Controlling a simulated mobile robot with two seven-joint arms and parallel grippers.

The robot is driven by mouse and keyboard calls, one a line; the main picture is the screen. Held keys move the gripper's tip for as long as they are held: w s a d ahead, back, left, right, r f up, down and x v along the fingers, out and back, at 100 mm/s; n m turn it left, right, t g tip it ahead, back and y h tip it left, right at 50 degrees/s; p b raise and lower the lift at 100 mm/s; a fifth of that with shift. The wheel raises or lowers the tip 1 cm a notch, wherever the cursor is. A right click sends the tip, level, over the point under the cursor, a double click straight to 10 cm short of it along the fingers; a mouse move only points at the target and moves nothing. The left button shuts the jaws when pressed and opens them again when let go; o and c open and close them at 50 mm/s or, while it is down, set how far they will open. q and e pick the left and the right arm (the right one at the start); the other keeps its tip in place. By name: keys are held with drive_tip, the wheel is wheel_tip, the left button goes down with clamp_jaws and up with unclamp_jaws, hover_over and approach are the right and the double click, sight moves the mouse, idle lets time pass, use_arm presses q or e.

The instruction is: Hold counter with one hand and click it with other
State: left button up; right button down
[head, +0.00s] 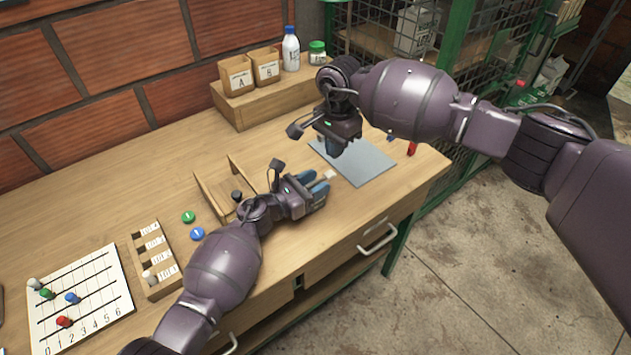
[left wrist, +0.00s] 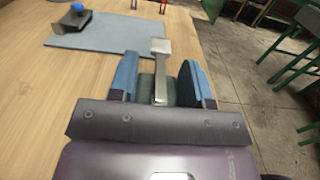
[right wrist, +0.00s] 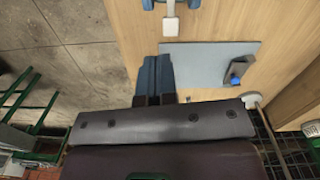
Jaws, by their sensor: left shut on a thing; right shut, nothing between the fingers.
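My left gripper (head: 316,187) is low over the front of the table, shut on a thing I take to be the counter. In the left wrist view the counter's greenish body sits between the blue fingers, and its metal bar (left wrist: 160,80) ends in a pale square pad (left wrist: 160,46). The pad also shows in the head view (head: 329,175) and in the right wrist view (right wrist: 170,26). My right gripper (head: 325,146) is above the grey mat (head: 362,166), behind the left one. Its blue fingers (right wrist: 157,72) are together and empty, apart from the pad.
A dark angled piece with a blue knob (left wrist: 77,8) stands on the mat. A red item (head: 412,148) is near the table's right end. Boxes A and B (head: 238,77) and bottles are on the rear shelf. A wooden holder (head: 156,262) and a numbered board (head: 85,300) are left.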

wheel_tip(320, 180, down, 3)
drive_tip(key=s+d+y, duration=0.1)
drive_tip(key=s, duration=0.2)
wheel_tip(320, 180, up, 7)
drive_tip(key=m+t+y, duration=0.2)
drive_tip(key=t+y, duration=0.1)
drive_tip(key=y, duration=0.5)
hover_over(320, 180)
drive_tip(key=s+a, duration=0.1)
drive_tip(key=shift+s+a+f, duration=0.1)
drive_tip(key=shift+s, duration=0.1)
drive_tip(key=shift+w+f, duration=0.1)
drive_tip(key=shift+f, duration=4.35)
drive_tip(key=shift+d+f, duration=0.1)
drive_tip(key=shift+d, duration=0.1)
drive_tip(key=shift+f, duration=0.3)
